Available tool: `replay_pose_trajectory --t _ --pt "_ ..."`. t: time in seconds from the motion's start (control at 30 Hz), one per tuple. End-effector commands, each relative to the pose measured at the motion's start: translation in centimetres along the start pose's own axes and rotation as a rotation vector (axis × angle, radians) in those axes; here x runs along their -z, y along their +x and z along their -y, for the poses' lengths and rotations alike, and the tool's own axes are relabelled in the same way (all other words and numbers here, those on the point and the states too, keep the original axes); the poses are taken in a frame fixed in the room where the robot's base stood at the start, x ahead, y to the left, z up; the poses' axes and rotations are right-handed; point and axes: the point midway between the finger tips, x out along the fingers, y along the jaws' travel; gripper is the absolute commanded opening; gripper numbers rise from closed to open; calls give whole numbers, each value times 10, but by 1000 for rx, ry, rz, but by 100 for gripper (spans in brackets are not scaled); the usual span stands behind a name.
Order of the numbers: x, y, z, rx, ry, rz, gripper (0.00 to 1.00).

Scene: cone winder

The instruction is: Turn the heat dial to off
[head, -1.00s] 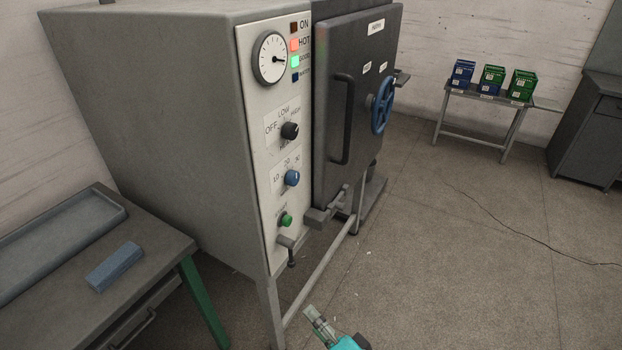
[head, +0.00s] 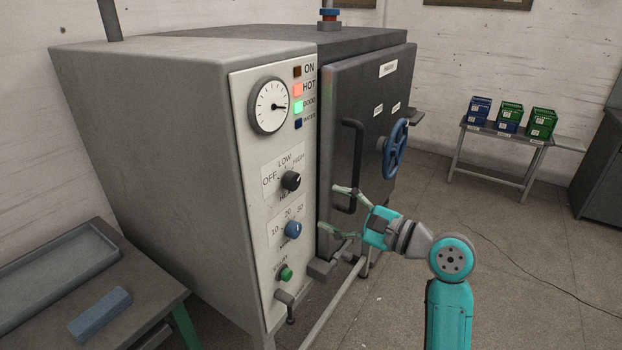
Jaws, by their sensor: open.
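The heat dial (head: 291,181) is a black knob on the white front panel (head: 258,160) of a grey machine. Its plate reads OFF at left, LOW above and HIGH at upper right. Its white mark appears to point up and right, toward HIGH. My gripper (head: 328,210) is open and empty, right of the dial and a little lower, with its fingers toward the panel. It is apart from the dial. Nothing hides the dial.
A blue timer dial (head: 293,230) and a green start button (head: 286,273) sit below the heat dial. A gauge (head: 269,106) and indicator lights are above. The dark door (head: 365,120) with its bar handle (head: 350,150) and blue wheel (head: 395,149) stands behind my gripper.

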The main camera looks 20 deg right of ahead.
Motion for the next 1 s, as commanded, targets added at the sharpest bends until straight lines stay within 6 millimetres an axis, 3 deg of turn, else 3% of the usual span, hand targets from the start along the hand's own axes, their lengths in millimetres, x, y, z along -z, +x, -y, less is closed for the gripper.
replay_pose_trajectory --t 0.1,0.33,0.8,1.0 --pt "-10 -1 15 -19 20 24 68" --pt "-14 11 18 -31 33 34 68" --pt "-16 88 15 -30 30 33 68" --pt "-16 104 15 -28 30 32 68"
